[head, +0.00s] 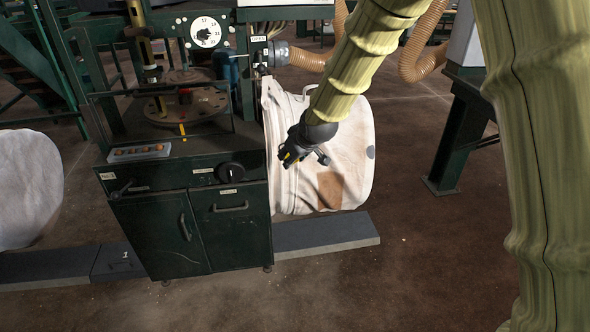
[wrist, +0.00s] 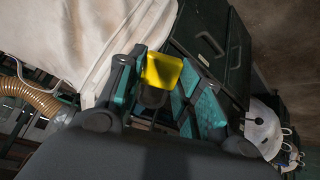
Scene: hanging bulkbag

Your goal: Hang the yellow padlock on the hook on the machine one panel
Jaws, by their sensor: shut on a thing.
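A yellow padlock (wrist: 163,70) is held between the teal-faced fingers of my gripper (wrist: 158,82) in the wrist view. Its yellow body sticks out past the fingers, and its shackle is hard to make out. In the head view my gripper (head: 289,157) is in front of the white bag, right of the green machine (head: 160,226), with a bit of yellow at its tip. The machine's front panel (head: 160,182) has a black knob (head: 231,172) at right and a small dark fitting (head: 122,188) at left. I cannot tell whether that fitting is the hook.
A white bulk bag (head: 345,180) hangs close behind my gripper. Another white bag (head: 25,185) is at the far left. A tray (head: 139,152) sits on the machine top. A low grey plinth (head: 325,232) runs along the floor. The floor (head: 400,270) at front right is clear.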

